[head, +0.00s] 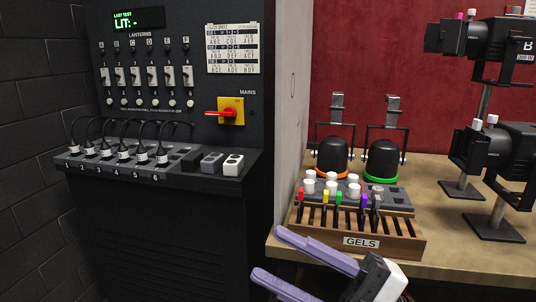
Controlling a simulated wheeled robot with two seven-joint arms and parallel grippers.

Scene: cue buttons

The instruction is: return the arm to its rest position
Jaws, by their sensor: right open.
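My right gripper (271,253) is at the bottom middle of the head view, with its two purple fingers pointing left and slightly up. The fingers are apart with nothing between them. It appears in front of the bench's near left corner, below the wooden gels rack (412,243), and I see no contact with anything. My left gripper is not in view.
A dark control panel (130,80) has switches, a red-handled mains switch (230,112) and a ledge with plugs. A grey partition (290,100) separates it from the wooden bench (445,200). Black lamps (333,155) and stand-mounted spotlights (507,160) occupy the bench.

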